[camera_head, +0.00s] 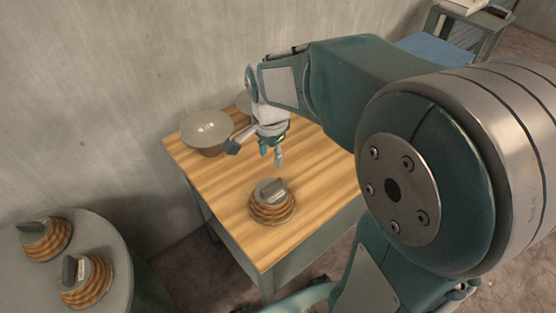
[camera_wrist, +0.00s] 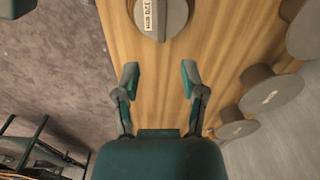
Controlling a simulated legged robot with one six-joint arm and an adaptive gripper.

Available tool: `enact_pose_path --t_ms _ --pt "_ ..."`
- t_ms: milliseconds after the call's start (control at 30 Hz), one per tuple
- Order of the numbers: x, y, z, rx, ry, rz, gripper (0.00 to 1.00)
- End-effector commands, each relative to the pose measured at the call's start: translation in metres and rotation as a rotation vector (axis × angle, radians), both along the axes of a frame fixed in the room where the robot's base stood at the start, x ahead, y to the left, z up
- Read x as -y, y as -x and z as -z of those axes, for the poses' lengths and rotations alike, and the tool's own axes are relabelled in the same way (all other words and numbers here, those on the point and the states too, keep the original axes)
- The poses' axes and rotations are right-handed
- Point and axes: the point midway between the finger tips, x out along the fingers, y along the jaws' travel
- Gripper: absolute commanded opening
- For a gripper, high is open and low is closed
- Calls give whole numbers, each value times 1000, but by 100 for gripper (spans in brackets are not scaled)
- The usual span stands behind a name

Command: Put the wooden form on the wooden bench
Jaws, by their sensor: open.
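A wooden form (camera_head: 272,213) with stacked wooden rings and a grey top piece stands upright on the wooden bench (camera_head: 225,180), near its front edge. Its round grey top, with a white label, shows at the upper edge of the wrist view (camera_wrist: 174,18). Two similar wooden forms, one at the back (camera_head: 48,243) and one in front (camera_head: 88,286), stand on a round grey table at the left. My gripper (camera_head: 257,153) is open and empty above the bench, behind the form and apart from it. Its two spread fingers show in the wrist view (camera_wrist: 160,78).
Several grey round pieces (camera_wrist: 268,92) line the right of the wrist view. The round grey table (camera_head: 112,246) stands left of the bench. A wall runs behind.

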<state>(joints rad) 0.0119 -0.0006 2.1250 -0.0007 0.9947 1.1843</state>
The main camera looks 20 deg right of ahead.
Motion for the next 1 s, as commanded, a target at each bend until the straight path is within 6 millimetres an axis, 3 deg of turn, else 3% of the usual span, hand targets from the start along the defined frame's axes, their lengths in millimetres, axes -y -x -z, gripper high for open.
enact_pose_path --t_ms 300,600,767,1000 --pt "-3 64 -57 218 73 -540 54" --pt "-4 123 -80 382 246 -1037 54" --pt "-5 136 -81 410 300 -1156 54" --pt "-5 137 -81 411 305 -1170 54"
